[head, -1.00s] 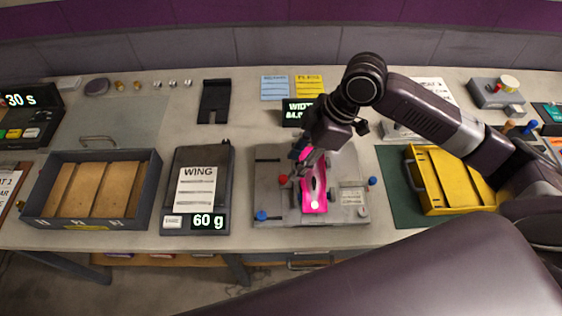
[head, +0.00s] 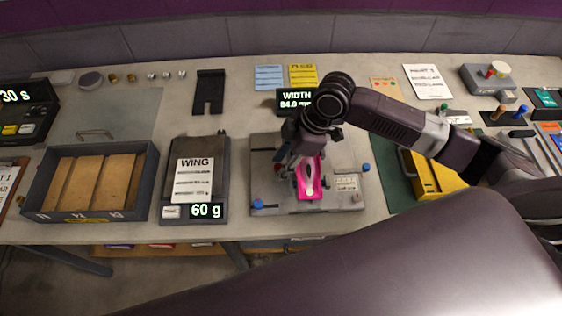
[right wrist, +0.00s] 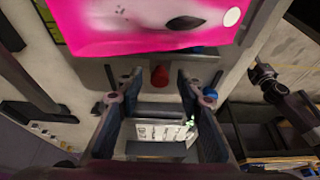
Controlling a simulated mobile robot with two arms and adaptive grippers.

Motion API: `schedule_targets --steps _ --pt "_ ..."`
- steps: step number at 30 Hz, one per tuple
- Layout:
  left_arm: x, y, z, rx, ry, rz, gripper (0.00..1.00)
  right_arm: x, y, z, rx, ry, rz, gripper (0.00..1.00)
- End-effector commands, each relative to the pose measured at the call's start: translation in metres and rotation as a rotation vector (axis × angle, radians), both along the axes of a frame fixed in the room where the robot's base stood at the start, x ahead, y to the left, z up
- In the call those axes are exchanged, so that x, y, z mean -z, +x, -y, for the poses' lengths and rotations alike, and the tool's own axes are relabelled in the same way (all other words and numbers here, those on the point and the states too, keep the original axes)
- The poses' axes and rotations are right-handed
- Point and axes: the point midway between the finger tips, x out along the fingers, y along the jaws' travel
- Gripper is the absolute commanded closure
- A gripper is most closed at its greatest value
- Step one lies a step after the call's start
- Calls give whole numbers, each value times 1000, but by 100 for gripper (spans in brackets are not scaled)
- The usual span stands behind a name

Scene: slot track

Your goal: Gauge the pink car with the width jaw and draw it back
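The pink car (head: 310,184) lies on the grey gauge plate (head: 327,205), partly hidden by my right gripper in the head view. It also fills the top of the right wrist view (right wrist: 110,30). The width display (head: 296,98) reads about 84.0 mm. My right gripper (head: 284,164) is over the left part of the gauge, just left of the car. In the right wrist view its fingers (right wrist: 158,100) stand apart with nothing between the tips. A red knob (right wrist: 159,76) shows beyond the gap. The width jaw itself is hard to make out.
Left of the gauge stands a scale (head: 222,180) reading 60 g, then a grey tray (head: 150,165) with wooden slats. A yellow case (head: 422,172) lies on a green mat (head: 397,200) to the right. A blue knob (head: 258,203) is at the plate's front left.

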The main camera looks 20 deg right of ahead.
Motion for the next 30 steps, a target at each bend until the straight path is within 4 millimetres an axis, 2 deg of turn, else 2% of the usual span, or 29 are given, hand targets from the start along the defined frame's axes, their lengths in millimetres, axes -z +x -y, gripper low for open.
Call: schedule_targets --steps 1,9,20,27,30 --pt "0 0 -1 0 1 0 60 0 0 0 0 0 0 70" --pt "0 0 -2 0 2 0 60 0 0 0 0 0 0 100" --pt "-1 -2 -3 0 4 -2 60 -2 1 -2 0 0 0 100" --pt "-14 -3 -3 0 3 -4 60 -4 9 -28 -1 2 1 100" --pt "-14 -3 -3 1 4 -5 60 -2 9 -32 0 1 0 100"
